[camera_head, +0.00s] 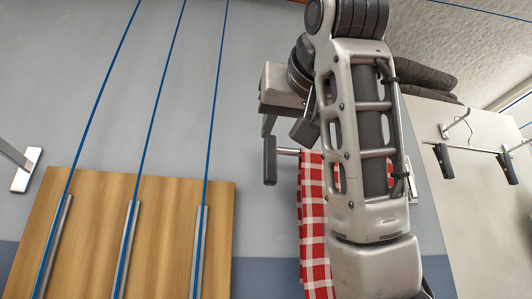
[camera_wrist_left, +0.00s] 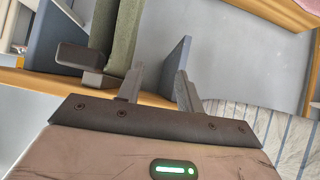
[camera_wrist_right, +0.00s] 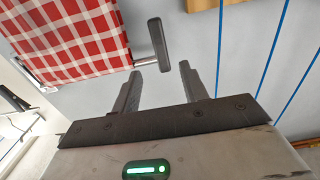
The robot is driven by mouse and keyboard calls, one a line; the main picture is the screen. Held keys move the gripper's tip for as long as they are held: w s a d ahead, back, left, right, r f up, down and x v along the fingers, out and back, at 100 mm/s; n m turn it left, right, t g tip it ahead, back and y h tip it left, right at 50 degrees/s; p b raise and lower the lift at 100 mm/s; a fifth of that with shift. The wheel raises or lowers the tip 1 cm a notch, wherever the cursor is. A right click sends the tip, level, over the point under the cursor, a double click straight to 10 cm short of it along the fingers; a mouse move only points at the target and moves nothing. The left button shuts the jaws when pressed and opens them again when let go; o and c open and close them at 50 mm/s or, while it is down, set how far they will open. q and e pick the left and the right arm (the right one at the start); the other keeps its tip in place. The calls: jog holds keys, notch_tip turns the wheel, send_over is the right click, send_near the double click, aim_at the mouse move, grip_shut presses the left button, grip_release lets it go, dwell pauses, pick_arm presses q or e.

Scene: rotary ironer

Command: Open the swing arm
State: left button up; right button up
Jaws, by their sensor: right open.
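A dark grey handle (camera_head: 270,160) sits on the end of a short metal rod beside a red-and-white checked cloth (camera_head: 313,225) in the head view. Whether this handle belongs to the swing arm, I cannot tell. My right gripper (camera_head: 287,128) is open just above the handle in that view. In the right wrist view, the handle (camera_wrist_right: 159,45) appears beyond the gap between the open fingers (camera_wrist_right: 161,68), with nothing held. My left gripper (camera_wrist_left: 158,77) shows only in the left wrist view, open and empty. My right arm hides part of the cloth.
A wooden panel (camera_head: 165,235) with metal strips and blue lines stands at the left. A hanger with dark clips (camera_head: 443,160) is at the right, near folded dark cloth (camera_head: 425,77). In the left wrist view, a dark block (camera_wrist_left: 80,57) and green strap (camera_wrist_left: 124,35) are close to the left fingers.

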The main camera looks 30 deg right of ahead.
aim_at(271, 158)
jog(key=p+x, duration=0.3)
jog(key=x, duration=0.9)
jog(key=shift+w, duration=0.15)
jog(key=shift+w+d+p, duration=0.15)
jog(key=shift+w+p, duration=0.25)
jog(key=shift+w, duration=0.2)
pick_arm(q)
jog(key=shift+w+a+r, duration=0.1)
jog(key=shift+a+r, duration=0.2)
jog(key=shift+r, duration=0.25)
jog(key=shift+w+a+r, duration=0.1)
jog(key=shift+a+r, duration=0.2)
jog(key=shift+r, duration=0.2)
pick_arm(e)
grip_shut()
pick_arm(q)
jog(key=shift+s+d+f, duration=0.1)
jog(key=shift+s+f, duration=0.05)
jog(key=shift+s, duration=0.05)
